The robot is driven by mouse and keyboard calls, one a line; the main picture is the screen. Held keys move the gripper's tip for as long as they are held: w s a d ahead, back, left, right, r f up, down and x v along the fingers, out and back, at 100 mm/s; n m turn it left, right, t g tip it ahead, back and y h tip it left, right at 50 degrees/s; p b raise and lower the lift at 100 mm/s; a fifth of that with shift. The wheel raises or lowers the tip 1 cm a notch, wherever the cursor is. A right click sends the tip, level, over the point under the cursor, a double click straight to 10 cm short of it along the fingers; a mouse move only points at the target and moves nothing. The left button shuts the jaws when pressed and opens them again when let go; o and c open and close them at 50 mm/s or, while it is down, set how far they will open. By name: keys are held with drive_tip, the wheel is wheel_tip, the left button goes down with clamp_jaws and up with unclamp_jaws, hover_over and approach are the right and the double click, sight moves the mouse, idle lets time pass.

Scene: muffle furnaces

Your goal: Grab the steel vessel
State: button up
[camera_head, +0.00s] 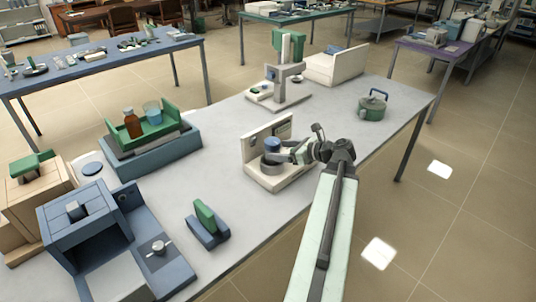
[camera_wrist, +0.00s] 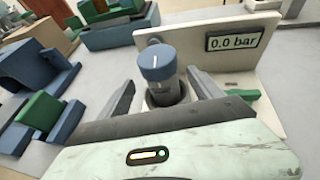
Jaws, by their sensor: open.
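The steel vessel (camera_wrist: 168,92) stands upright between the jaws of my gripper (camera_wrist: 160,79) in the wrist view. It has a grey body and a blue cap with a white mark, and its foot sits in a dark round seat. In the head view the vessel (camera_head: 271,145) shows on a cream stand (camera_head: 272,182), partly covered by my gripper (camera_head: 285,154). My gripper is open, with one finger on each side of the vessel. Gaps show beside it, and I see no firm contact.
The stand's back panel has a display (camera_wrist: 235,42) reading 0.0 bar. A green pot (camera_head: 372,107) stands right. Bare grey tabletop (camera_head: 225,120) lies between.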

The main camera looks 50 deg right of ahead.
sight(266, 149)
drive_tip(key=shift+b+x, duration=1.6)
drive_tip(key=shift+x, duration=2.2)
drive_tip(key=shift+d, duration=0.1)
clamp_jaws()
